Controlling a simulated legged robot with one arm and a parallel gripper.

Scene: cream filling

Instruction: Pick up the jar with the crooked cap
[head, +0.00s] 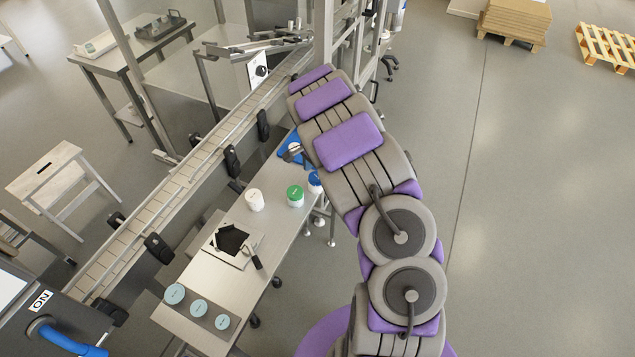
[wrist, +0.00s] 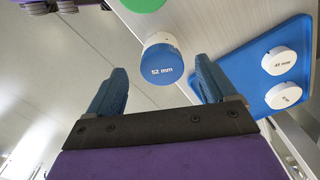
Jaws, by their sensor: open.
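A jar with a blue cap (wrist: 163,64) marked "52 mm" stands in the wrist view, with its white body partly showing; it also shows beside my arm in the head view (head: 315,182). A jar with a green cap (head: 295,195) stands left of it, and its cap shows at the top edge of the wrist view (wrist: 142,3). A white jar (head: 254,200) stands further left. I cannot tell for sure which cap is crooked. My gripper (wrist: 162,70) is open and empty, with the blue cap between and beyond its fingertips in the picture.
The jars stand on a metal table (head: 274,231) beside a conveyor (head: 190,172). A blue tray (wrist: 246,73) with white caps lies right of the blue-capped jar. A board with a black item (head: 230,240) and several teal discs (head: 199,307) occupy the table's near end.

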